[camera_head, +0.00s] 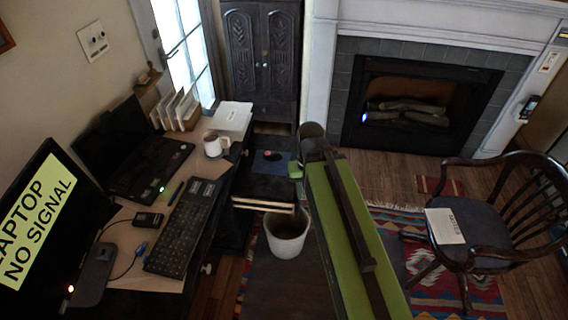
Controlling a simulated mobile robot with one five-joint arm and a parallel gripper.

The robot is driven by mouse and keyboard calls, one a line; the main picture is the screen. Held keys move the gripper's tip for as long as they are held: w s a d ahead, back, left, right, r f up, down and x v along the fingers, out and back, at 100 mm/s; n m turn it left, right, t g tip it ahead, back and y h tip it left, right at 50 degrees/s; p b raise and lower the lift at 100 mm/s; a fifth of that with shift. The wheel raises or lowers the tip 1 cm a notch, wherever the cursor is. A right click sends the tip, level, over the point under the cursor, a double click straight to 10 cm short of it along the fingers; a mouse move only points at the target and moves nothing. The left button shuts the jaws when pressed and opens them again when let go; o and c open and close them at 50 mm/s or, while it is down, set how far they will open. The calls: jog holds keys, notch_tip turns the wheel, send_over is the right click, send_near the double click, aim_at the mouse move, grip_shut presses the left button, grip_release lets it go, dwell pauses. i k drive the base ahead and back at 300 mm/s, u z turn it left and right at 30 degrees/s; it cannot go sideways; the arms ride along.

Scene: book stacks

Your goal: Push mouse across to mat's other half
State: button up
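A small blue mat (262,168) lies on a low black stand beyond the desk's right end. A small dark and reddish object (271,155), which looks like the mouse, sits on the mat near its middle. It is too small to tell exactly which half it lies in. My green arm reaches up from the bottom, right of the mat. A small green part at the arm's far end, probably my gripper (295,171), shows at the mat's right edge, apart from the mouse. Its fingers cannot be made out, and the arm hides what lies behind it.
The desk at left holds a monitor, a laptop (150,165), a keyboard (182,225), a black device (148,219) and a white mug (215,145). A white bin (287,235) stands below the stand (262,188). A wooden chair (480,220) stands at right on a patterned rug.

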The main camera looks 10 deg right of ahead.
aim_at(275, 155)
jog(key=u, duration=0.15)
jog(key=i, duration=0.95)
jog(key=u, duration=2.15)
jog(key=k, duration=1.3)
jog(key=z, duration=0.5)
jog(key=i, duration=0.85)
jog(key=u, duration=0.05)
